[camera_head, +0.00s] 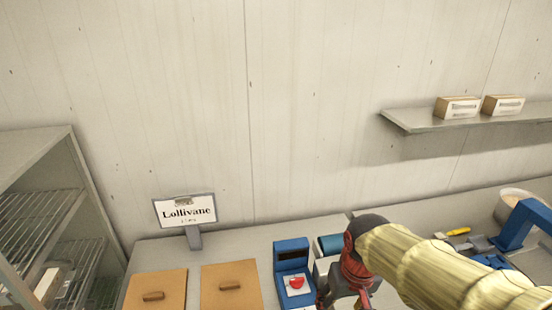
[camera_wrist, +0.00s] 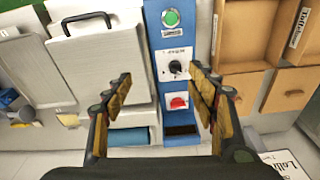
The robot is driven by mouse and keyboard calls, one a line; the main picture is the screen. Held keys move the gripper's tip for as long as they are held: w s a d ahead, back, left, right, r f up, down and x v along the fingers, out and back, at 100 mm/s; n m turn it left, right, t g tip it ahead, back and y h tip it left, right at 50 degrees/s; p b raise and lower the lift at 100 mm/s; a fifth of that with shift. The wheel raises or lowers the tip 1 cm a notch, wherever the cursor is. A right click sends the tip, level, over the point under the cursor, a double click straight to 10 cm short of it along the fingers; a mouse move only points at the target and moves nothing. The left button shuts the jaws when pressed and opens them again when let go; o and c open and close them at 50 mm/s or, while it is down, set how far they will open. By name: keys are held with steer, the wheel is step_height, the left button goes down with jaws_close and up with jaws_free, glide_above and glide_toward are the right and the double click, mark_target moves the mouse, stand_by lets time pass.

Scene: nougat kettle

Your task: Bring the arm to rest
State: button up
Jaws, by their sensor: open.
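My gripper (camera_wrist: 163,90) is open in the wrist view, its two fingers spread with nothing between them. Behind the gap is a blue control unit (camera_wrist: 187,38) with a green button, a black knob and a red knob. In the head view my gripper (camera_head: 345,297) is at the bottom, at the end of my sleeved arm, just right of the blue unit (camera_head: 291,256) with its red knob. The lower picture edge cuts off the fingertips there. I cannot tell whether a finger touches the unit.
Wooden lids (camera_head: 155,291) and a "Lollivane" sign (camera_head: 186,211) are at left. A wire rack (camera_head: 45,225) stands far left. A wall shelf (camera_head: 450,120) holds two boxes. A blue stand (camera_head: 522,222) is right.

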steer(key=s+d+r+t+b, duration=0.1)
steer(key=s+d+t+b, duration=0.1)
steer(key=s, duration=0.2)
steer(key=s+d+r+m+t+b, duration=0.1)
steer(key=s+d+t+b, duration=0.1)
steer(key=s, duration=0.3)
steer(key=shift+s+r+b, duration=0.3)
steer(key=shift+r+b, duration=0.05)
steer(key=shift+b, duration=0.25)
steer(key=shift+c, duration=0.3)
